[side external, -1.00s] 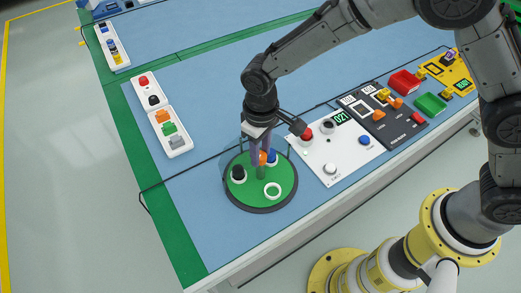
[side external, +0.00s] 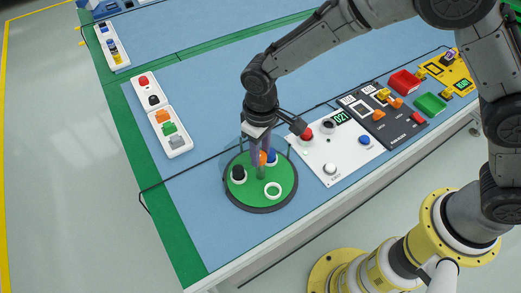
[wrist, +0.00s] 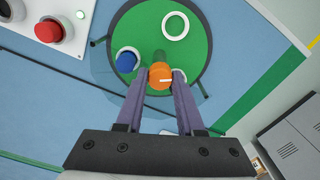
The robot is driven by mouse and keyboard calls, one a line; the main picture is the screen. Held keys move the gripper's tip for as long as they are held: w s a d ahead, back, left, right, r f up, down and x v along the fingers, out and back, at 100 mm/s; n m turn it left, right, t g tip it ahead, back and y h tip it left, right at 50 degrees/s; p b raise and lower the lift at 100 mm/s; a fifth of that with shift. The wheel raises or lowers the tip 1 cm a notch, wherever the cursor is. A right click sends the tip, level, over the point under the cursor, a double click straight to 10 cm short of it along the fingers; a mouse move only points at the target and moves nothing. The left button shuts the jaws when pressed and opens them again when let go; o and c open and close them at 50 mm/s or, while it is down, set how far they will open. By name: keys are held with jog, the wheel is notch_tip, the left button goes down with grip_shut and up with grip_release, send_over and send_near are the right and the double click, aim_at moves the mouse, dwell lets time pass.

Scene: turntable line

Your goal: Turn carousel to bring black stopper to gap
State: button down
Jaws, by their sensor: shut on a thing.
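The carousel (side external: 257,194) is a round green disc with a dark rim on the blue table. The black stopper (side external: 238,174) sits in a white ring near the disc's left edge. A blue stopper (side external: 272,156) sits at its far side and shows in the wrist view (wrist: 127,61). An empty white ring (side external: 273,189) lies at the near right, also in the wrist view (wrist: 175,25). My gripper (wrist: 160,80) points down with its purple fingers shut on an orange knob (wrist: 161,75) above the disc. In the wrist view the black stopper is hidden behind a finger. I cannot make out the gap clearly.
A clear guard with dark posts stands around the far part of the carousel. A white panel (side external: 346,160) with red and blue buttons is close on the right. White trays (side external: 177,142) with coloured pieces lie at the left. Table in front of the carousel is clear.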

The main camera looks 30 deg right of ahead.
jog(key=shift+n, duration=0.5)
jog(key=shift+r+n, duration=0.1)
jog(key=shift+n, duration=8.4)
jog(key=shift+a+n, duration=0.1)
jog(key=shift+n, duration=2.8)
jog(key=c, duration=0.5)
grip_release()
